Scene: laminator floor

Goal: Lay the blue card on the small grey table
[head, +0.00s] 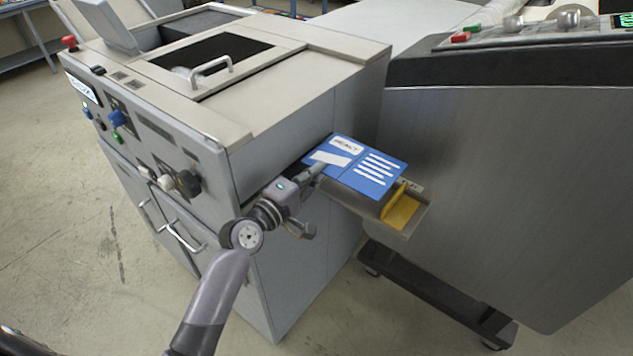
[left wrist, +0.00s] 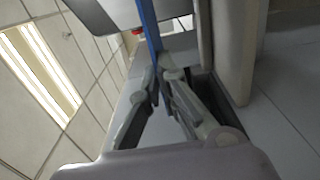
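The blue card (head: 378,172) has white print and lies roughly flat over a small grey shelf (head: 415,225) that sticks out from the machine's side. I cannot tell whether it touches the shelf. My left gripper (head: 314,172) is at the card's left edge. In the left wrist view the blue card (left wrist: 149,28) shows edge-on between the fingertips of my left gripper (left wrist: 161,76), which look closed on it. No separate small grey table can be made out. My right gripper is not in view.
The pale grey machine (head: 300,125) stands left of the card, with knobs and handles on its front. A yellow piece (head: 402,208) sits on the shelf's outer end. A large dark grey machine (head: 510,180) on casters stands close on the right. Open floor (head: 60,200) lies at the left.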

